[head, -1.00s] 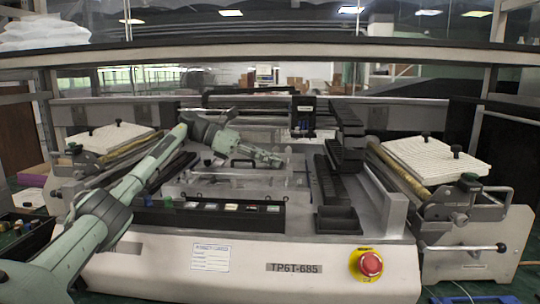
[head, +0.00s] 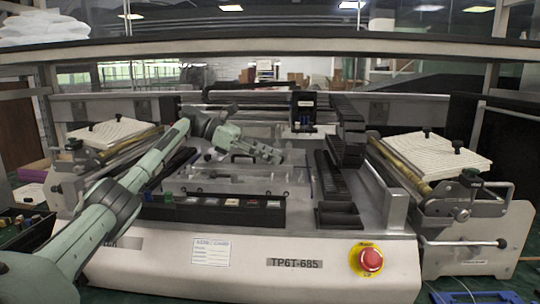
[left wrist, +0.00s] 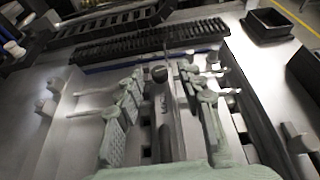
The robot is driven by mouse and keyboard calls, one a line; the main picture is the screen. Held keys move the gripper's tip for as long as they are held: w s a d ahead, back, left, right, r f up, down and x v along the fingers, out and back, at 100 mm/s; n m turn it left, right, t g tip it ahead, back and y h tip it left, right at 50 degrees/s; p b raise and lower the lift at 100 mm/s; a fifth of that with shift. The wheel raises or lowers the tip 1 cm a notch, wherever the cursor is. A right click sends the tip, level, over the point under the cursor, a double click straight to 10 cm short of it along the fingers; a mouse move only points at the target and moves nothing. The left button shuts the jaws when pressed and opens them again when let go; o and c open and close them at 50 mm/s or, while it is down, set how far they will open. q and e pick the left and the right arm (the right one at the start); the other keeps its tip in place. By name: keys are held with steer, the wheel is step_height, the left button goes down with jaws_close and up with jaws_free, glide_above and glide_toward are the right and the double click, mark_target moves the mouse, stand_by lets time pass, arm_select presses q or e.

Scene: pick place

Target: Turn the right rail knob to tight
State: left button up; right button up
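My left gripper (head: 272,154) reaches over the middle of the machine bed in the head view. In the left wrist view the left gripper (left wrist: 162,82) shows two green fingers spread apart, open and apparently empty. A small dark round knob (left wrist: 159,74) stands on a grey rail (left wrist: 163,112) between the finger lines, near the tips. I see a gap on each side of it and cannot tell if a finger touches it. I cannot tell whether this is the right rail knob or how tight it is. In the head view the fingers and clutter hide this knob. My right gripper is not in view.
A black tray strip (head: 215,212) lies along the bed's front, above a red stop button (head: 371,260). Black feeder racks (head: 330,175) stand to the right. A side unit with black knobs (head: 470,178) is at far right. An overhead beam (head: 270,52) crosses above.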

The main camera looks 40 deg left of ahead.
arm_select(q)
steer(key=v, duration=1)
steer(key=shift+s+a+r, duration=0.1)
steer(key=shift+a+r, duration=0.15)
steer(key=shift+a, duration=0.05)
steer(key=shift+s+a+r, duration=0.15)
steer(key=shift+s+a, duration=0.25)
steer(key=shift+a, duration=0.1)
